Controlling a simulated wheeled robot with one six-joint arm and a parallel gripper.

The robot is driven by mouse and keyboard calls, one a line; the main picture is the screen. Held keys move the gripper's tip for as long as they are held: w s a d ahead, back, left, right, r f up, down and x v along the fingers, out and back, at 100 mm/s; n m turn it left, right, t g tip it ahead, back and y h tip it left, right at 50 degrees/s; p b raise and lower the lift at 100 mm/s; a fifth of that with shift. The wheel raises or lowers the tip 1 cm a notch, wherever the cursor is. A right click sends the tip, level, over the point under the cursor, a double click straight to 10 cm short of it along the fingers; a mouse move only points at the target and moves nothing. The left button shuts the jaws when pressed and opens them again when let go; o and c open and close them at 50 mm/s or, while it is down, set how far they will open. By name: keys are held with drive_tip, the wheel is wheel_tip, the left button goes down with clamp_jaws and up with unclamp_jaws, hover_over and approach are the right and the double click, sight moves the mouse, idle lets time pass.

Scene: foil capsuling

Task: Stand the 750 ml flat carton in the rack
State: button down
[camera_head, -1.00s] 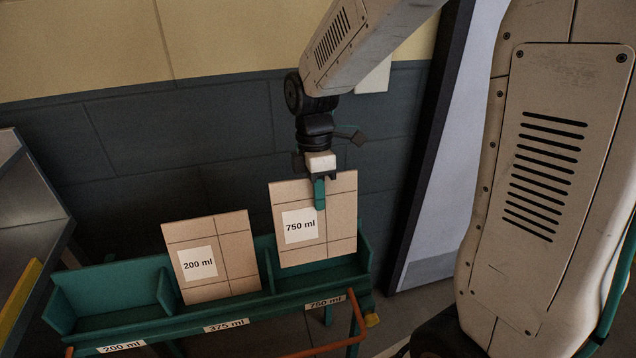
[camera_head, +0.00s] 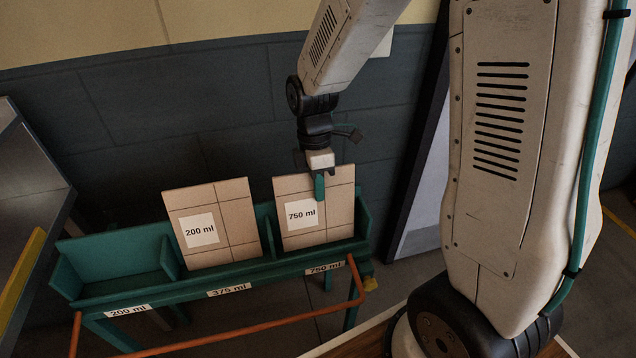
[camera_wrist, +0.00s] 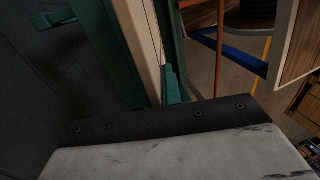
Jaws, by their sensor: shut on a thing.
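The 750 ml flat carton (camera_head: 339,203) is a tan panel with a white label. It stands nearly upright in the rack's right compartment, above the 750 ml tag, its bottom edge at the front wall. Whether it touches the floor there is hidden. My gripper (camera_head: 319,187) is shut on its top edge, with one teal finger over the front face. In the wrist view the carton (camera_wrist: 151,45) shows as a narrow tan strip beside a teal finger. The teal rack (camera_head: 180,292) has three compartments, tagged 200 ml, 375 ml and 750 ml.
A 200 ml carton (camera_head: 236,222) leans in the middle compartment, above the 375 ml tag. The left compartment is empty. An orange rail (camera_head: 240,337) runs along the rack's front. A dark wall (camera_head: 130,130) stands close behind, and a metal-sided unit (camera_head: 28,175) stands at the left.

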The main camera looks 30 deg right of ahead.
drive_tip(key=c, duration=1.5)
unclamp_jaws()
drive_tip(key=shift+r, duration=0.15)
